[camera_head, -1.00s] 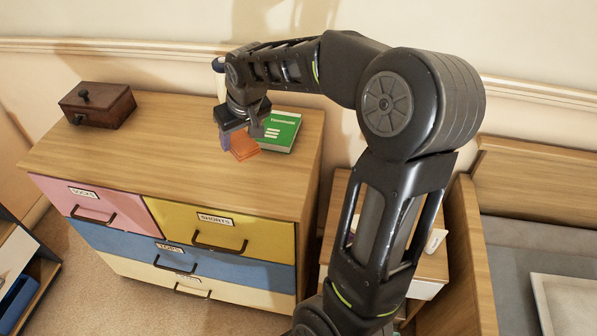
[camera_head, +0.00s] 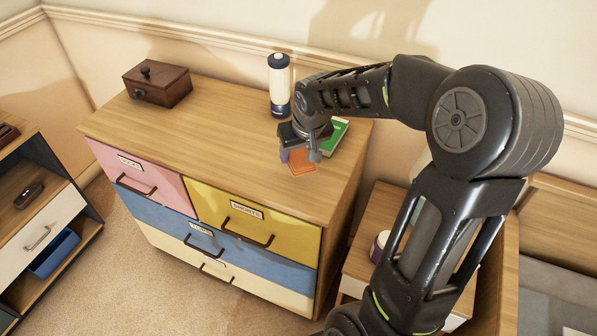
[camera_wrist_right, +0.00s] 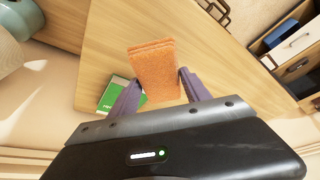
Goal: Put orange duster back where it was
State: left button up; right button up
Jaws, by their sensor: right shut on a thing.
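The orange duster (camera_head: 301,168) is a flat orange block at the right part of the dresser top (camera_head: 220,135). My right gripper (camera_head: 300,157) reaches down over it, its purple fingers partly hiding it. In the right wrist view the duster (camera_wrist_right: 157,72) stands out between the two fingers of the right gripper (camera_wrist_right: 158,92), which is shut on it. I cannot tell whether the duster touches the dresser top. My left gripper is not in view.
A green book (camera_head: 336,134) lies just behind the duster. A cream and dark blue bottle-like object (camera_head: 279,85) stands behind the gripper. A brown wooden box (camera_head: 157,83) sits at the far left. The dresser top's middle is clear. A small nightstand (camera_head: 372,235) is at right.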

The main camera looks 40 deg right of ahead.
aim_at(300, 156)
jog(key=shift+f, duration=1.55)
jog(key=shift+f, duration=1.85)
jog(key=shift+f, duration=0.1)
jog(key=o, duration=1.3)
jog(key=shift+r, duration=0.25)
jog(key=v, duration=1.1)
jog(key=shift+s+r, duration=0.15)
jog(key=shift+r, duration=0.2)
